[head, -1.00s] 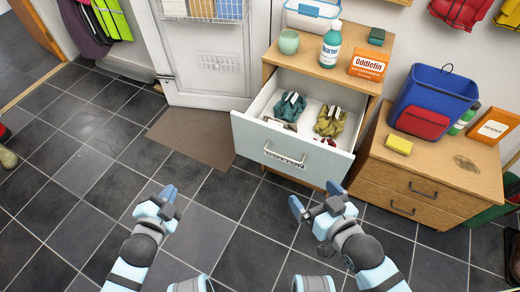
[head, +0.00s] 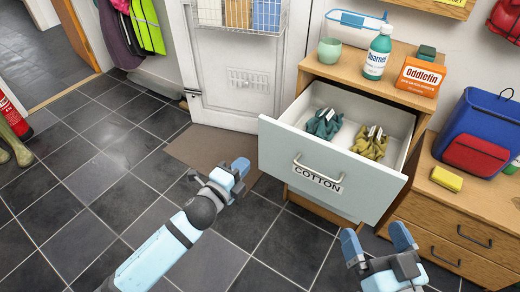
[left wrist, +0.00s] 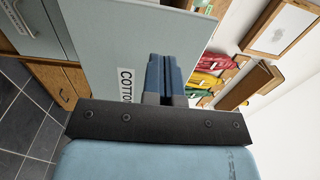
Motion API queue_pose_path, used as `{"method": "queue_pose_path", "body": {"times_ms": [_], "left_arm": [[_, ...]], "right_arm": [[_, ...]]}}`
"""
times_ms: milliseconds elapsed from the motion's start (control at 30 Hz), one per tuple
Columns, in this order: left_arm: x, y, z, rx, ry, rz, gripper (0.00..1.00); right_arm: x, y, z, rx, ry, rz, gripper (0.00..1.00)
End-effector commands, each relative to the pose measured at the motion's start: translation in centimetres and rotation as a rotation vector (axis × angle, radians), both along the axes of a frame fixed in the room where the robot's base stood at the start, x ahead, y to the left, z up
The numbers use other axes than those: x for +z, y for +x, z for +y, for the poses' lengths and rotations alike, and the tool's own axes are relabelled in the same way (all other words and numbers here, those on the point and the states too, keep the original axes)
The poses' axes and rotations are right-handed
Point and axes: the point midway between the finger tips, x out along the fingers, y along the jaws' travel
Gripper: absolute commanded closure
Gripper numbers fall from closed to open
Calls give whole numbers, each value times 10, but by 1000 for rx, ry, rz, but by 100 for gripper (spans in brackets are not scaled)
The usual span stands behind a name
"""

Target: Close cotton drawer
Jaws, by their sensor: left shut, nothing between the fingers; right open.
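The cotton drawer (head: 322,172) is pulled out of the wooden cabinet (head: 408,112). Its pale front has a metal handle and a COTTON label. A teal bundle (head: 324,124) and an olive bundle (head: 370,142) lie inside. My left gripper (head: 240,168) is shut and empty, just left of the drawer front in the head view. In the left wrist view its closed fingers (left wrist: 165,75) overlap the drawer front (left wrist: 100,45); I cannot tell if they touch it. My right gripper (head: 376,240) is open and empty, below and right of the handle.
A green cup (head: 330,50), a teal bottle (head: 377,52) and an orange box (head: 419,76) stand on the cabinet top.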

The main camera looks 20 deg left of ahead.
Motion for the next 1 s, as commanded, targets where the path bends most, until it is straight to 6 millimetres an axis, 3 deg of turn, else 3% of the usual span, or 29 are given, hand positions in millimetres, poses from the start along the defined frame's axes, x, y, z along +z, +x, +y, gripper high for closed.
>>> {"method": "queue_pose_path", "body": {"times_ms": [200,400,1000], "left_arm": [[-1,43,-14,0,-2,-2,100],[-2,68,-23,0,-2,1,100],[0,79,-26,0,-2,2,100]], "right_arm": [[14,-2,6,20,49,-74,0],[26,-3,9,33,86,-129,0],[25,-4,10,40,85,-117,0]]}}
